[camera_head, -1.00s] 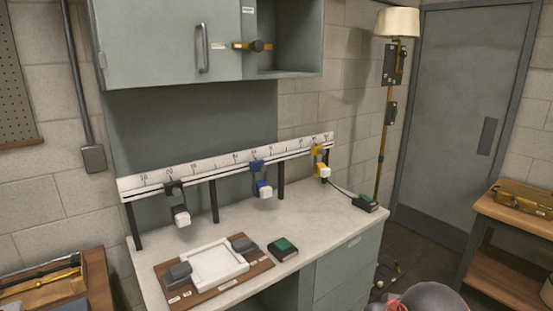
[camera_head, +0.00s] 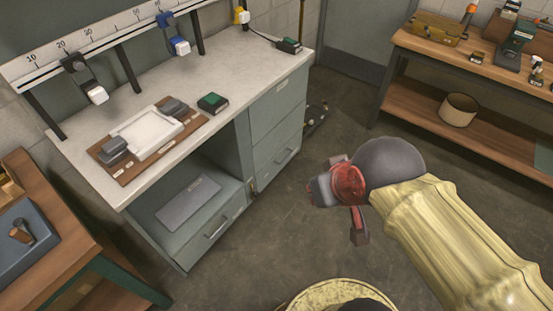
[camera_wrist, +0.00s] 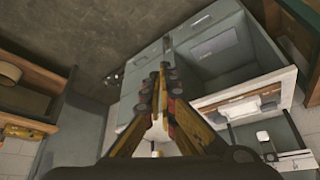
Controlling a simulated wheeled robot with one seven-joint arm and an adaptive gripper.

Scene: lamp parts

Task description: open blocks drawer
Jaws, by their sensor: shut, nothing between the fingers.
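The desk's drawer column (camera_head: 277,125) stands left of my arm, with drawer fronts stacked one above another and seemingly closed. A small label shows on the top front; I cannot read it, so I cannot tell which one is the blocks drawer. At the lower left of the desk is a grey front with a bar handle (camera_head: 217,228), below an open space. My gripper (camera_head: 359,238) hangs over the floor right of the drawers, apart from them. In the wrist view my gripper (camera_wrist: 161,88) has its fingers together and empty, with the grey cabinet fronts (camera_wrist: 148,72) beyond.
A flat grey panel (camera_head: 188,202) lies in the open space under the desk. A wooden tray with a white frame (camera_head: 147,131) and a green-topped box (camera_head: 212,102) sit on the desktop. A wooden shelf bench (camera_head: 480,60) stands at right. Floor between is clear.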

